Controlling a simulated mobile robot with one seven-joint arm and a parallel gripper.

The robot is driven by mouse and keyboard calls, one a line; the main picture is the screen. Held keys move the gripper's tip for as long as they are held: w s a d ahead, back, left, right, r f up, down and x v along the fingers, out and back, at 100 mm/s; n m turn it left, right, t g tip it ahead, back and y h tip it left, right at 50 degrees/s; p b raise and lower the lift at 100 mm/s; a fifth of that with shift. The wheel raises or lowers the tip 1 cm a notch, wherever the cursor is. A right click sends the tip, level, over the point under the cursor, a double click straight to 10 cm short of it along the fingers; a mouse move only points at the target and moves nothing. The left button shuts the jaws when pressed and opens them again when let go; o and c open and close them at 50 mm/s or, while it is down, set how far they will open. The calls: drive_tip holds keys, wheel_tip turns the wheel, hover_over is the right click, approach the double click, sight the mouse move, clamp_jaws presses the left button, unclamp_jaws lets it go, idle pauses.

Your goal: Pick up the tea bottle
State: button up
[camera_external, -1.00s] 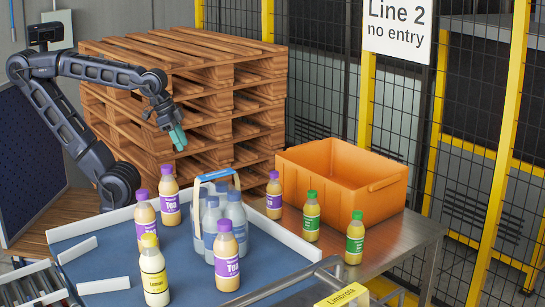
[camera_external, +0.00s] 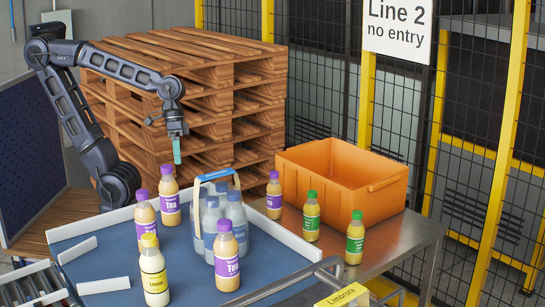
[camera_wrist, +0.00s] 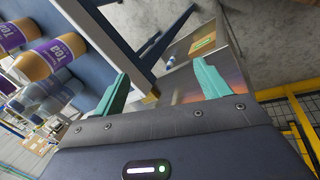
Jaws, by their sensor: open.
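Several tea bottles with purple caps and purple labels are in the external view. One tea bottle (camera_external: 169,208) stands at the back of the blue tray, below my gripper (camera_external: 177,152). Another tea bottle (camera_external: 145,224) is at the tray's left, one (camera_external: 227,268) at its front, and one (camera_external: 274,203) behind the tray near the orange crate.
A bottle carrier (camera_external: 206,180) with clear bottles stands mid-tray. A yellow-capped bottle (camera_external: 153,273) is at the front. Two green-capped bottles (camera_external: 311,221) stand beside the orange crate (camera_external: 343,205). Stacked pallets (camera_external: 254,108) rise behind my arm. White rails edge the tray.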

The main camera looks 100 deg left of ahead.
drive_tip(key=w+d+n+g+h, duration=0.25)
drive_tip(key=d+n+h, duration=0.25)
drive_tip(key=d, duration=0.4)
drive_tip(key=n+g+h, duration=0.2)
drive_tip(key=n+h, duration=0.3)
drive_tip(key=n, duration=0.2)
approach(164, 196)
drive_tip(key=shift+h, duration=0.3)
drive_tip(key=x, duration=0.7)
drive_tip(key=shift+s+d+f, duration=0.1)
drive_tip(key=shift+d+f, duration=0.1)
drive_tip(key=shift+f, duration=0.2)
drive_tip(key=shift+s+d+f, duration=0.1)
drive_tip(key=shift+d+f, duration=0.1)
drive_tip(key=shift+d, duration=0.4)
drive_tip(key=shift+c, duration=0.2)
drive_tip(key=c, duration=1.2)
wheel_tip(164, 196, up, 20)
